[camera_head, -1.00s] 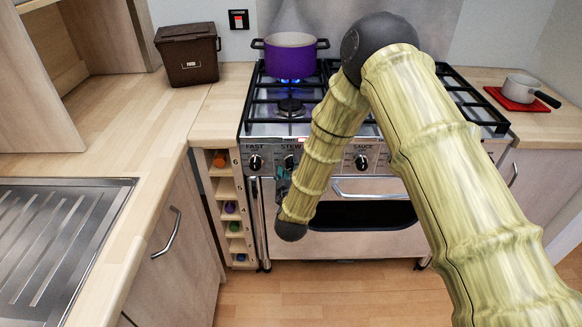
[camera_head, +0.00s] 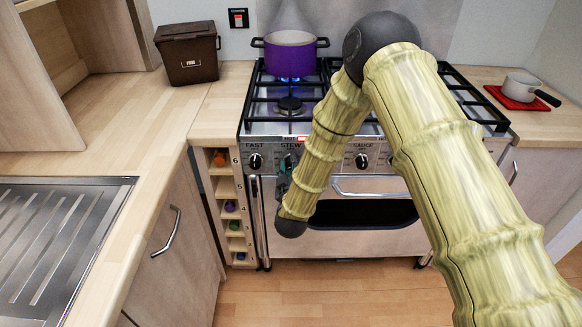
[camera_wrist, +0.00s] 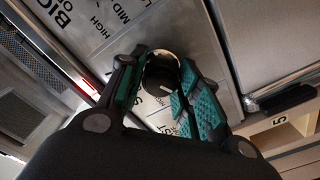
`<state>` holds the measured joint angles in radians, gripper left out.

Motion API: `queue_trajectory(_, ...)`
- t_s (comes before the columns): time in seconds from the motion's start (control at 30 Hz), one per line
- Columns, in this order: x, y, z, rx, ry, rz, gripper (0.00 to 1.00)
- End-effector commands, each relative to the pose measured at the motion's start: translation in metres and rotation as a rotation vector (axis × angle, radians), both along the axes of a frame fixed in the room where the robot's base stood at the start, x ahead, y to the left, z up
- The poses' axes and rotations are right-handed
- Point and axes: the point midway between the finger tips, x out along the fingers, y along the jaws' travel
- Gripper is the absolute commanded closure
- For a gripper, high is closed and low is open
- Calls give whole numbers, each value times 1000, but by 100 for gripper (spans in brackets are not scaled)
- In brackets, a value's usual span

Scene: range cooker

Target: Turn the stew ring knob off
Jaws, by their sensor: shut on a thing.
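The stew ring knob (camera_wrist: 158,78) is a dark knob with a pale rim on the steel control panel. In the wrist view it sits between the teal-padded fingers of my gripper (camera_wrist: 157,88), which are closed on it. In the head view my gripper (camera_head: 286,168) is at the panel under the STEW label (camera_head: 289,146), and it and my arm hide most of the knob. The knob's exact setting is hard to read. A purple pot (camera_head: 290,54) stands on the rear left ring, with a little blue flame showing beneath it.
The fast knob (camera_head: 255,161) is just left of my gripper and the sauce knob (camera_head: 361,161) is to the right. The oven handle (camera_head: 368,193) lies below. A small rack (camera_head: 231,190) stands left of the cooker. A white saucepan (camera_head: 522,86) is on the right counter.

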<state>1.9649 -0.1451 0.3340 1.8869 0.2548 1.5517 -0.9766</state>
Motion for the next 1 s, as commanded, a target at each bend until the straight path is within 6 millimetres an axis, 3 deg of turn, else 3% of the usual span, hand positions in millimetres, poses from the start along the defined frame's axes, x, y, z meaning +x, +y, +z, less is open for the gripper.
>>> queue_trajectory(0.27, 0, -1, -1, 165, -1, -1, 91)
queue_trajectory(1.0, 0, -1, -2, 863, -1, -2, 91)
